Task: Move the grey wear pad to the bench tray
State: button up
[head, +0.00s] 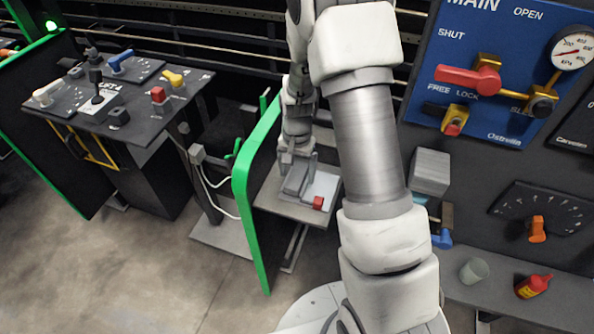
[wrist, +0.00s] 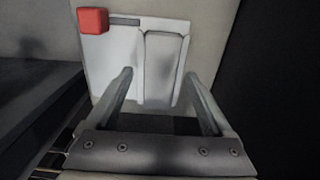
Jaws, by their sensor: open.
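The grey block that looks like the wear pad (wrist: 163,62) lies on a white plate (wrist: 117,60) in the wrist view. In the head view the white plate (head: 325,188) rests on a small stand, partly hidden by my gripper (head: 294,180). My gripper, also in the wrist view (wrist: 158,76), is open. Its fingertips appear on either side of the pad's near part; I cannot tell how far down they reach. Nothing is seen gripped. I cannot make out a bench tray; my arm hides part of the bench (head: 510,292).
A red block (wrist: 93,21) sits at the plate's corner, close to the pad; it also shows in the head view (head: 318,203). A green-edged panel (head: 245,185) stands left of the stand. A cup (head: 473,270) and a red bottle (head: 534,286) stand on the bench.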

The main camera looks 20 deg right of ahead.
jog(key=shift+c, duration=0.3)
grip_shut()
dwell(0.6)
